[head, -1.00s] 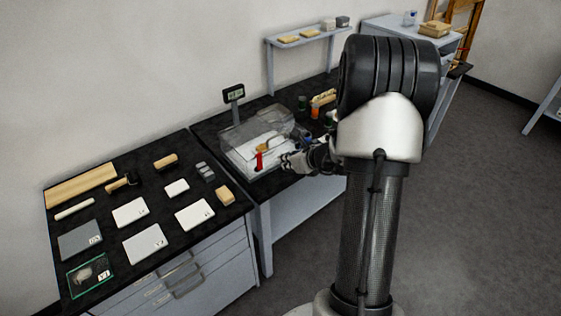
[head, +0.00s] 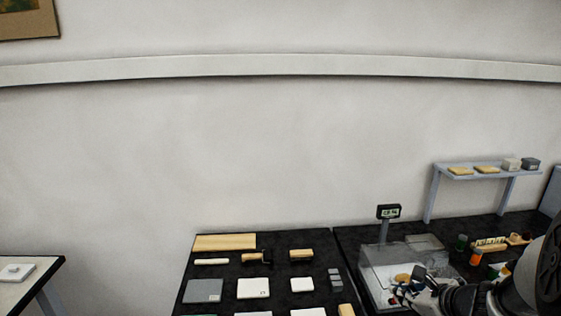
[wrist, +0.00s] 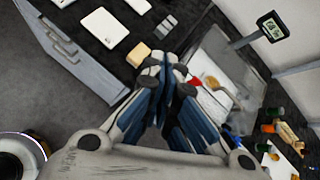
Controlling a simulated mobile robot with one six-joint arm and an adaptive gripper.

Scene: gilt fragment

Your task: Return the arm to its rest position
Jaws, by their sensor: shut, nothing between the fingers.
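My gripper (head: 411,291) is at the lower right of the head view, in front of the clear-walled balance (head: 367,282). It also shows in the wrist view (wrist: 168,62), where its fingertips are together with nothing between them. In the wrist view the balance's tray (wrist: 222,58) lies just right of the fingers. A tan round piece (wrist: 211,82) and a red item (wrist: 195,81) sit there. My arm's links fill the lower right corner of the head view and hide part of the bench.
The display (head: 388,212) stands on a post behind the balance. White pads (head: 254,288), a grey pad (head: 203,291) and a wooden board (head: 224,242) lie on the black bench. Small bottles (head: 476,257) stand right of the balance. Another table (head: 45,265) is at left.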

